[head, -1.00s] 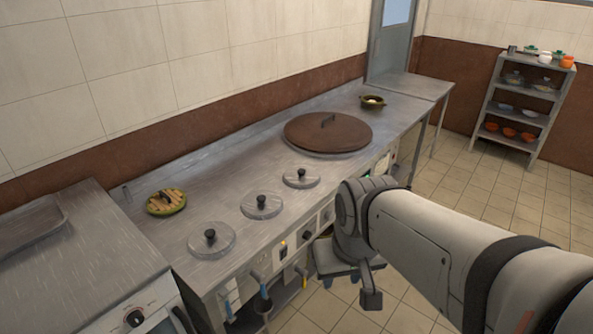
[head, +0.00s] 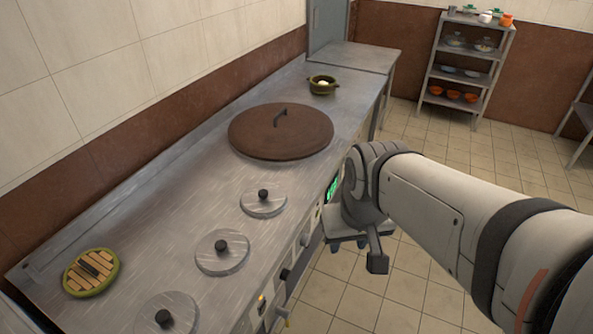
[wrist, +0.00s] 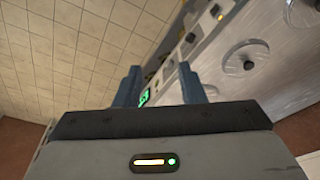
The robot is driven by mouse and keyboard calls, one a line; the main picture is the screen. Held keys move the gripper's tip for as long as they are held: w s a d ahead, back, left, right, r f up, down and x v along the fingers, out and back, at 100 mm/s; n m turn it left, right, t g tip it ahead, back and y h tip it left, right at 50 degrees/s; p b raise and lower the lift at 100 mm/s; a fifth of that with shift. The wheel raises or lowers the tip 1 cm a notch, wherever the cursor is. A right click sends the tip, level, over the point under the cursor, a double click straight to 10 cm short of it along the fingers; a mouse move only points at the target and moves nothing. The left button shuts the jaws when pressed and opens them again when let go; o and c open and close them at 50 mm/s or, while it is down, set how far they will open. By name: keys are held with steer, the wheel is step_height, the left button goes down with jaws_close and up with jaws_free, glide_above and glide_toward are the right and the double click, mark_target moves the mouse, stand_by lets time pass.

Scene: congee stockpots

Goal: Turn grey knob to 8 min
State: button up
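The counter's front panel carries small controls. A small pale grey round knob (head: 304,239) shows on it in the head view, left of my arm. The knob's markings are too small to read.
The steel counter (head: 175,235) holds a large brown lid (head: 275,140), several small round lids, a bamboo-topped bowl (head: 91,272) and a small pot (head: 322,86). A shelf rack (head: 468,75) stands at the back. The tiled floor (head: 430,290) right of the counter is clear.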

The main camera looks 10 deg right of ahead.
steer(key=shift+o, duration=0.2)
steer(key=shift+a, duration=0.15)
steer(key=shift+o, duration=0.8)
steer(key=shift+w+a+f, duration=0.1)
steer(key=shift+a+f, duration=0.05)
steer(key=shift+f, duration=0.15)
steer(key=shift+o, duration=1.4)
step_height(320, 180, down, 4)
steer(key=m+g+y+b, duration=0.1)
steer(key=b, duration=0.2)
steer(key=shift+o, duration=0.4)
step_height(320, 180, down, 7)
steer(key=w+a+m+g+y+b, duration=0.1)
steer(key=a+m+g+y+b, duration=0.1)
steer(key=y+b, duration=0.1)
steer(key=shift+w+m+b, duration=0.3)
steer(key=shift+m+b, duration=0.1)
steer(key=shift+b, duration=0.5)
steer(key=m+t+y+b, duration=1)
steer(key=m+t+b, duration=0.2)
steer(key=m+b, duration=0.75)
glide_toward(308, 242)
steer(key=w, duration=0.2)
steer(key=x, duration=0.5)
steer(key=s+b+x, duration=0.1)
steer(key=x, duration=0.1)
steer(key=shift+w+a+f, duration=0.2)
steer(key=shift+w+a, duration=0.1)
steer(key=shift+a, duration=0.35)
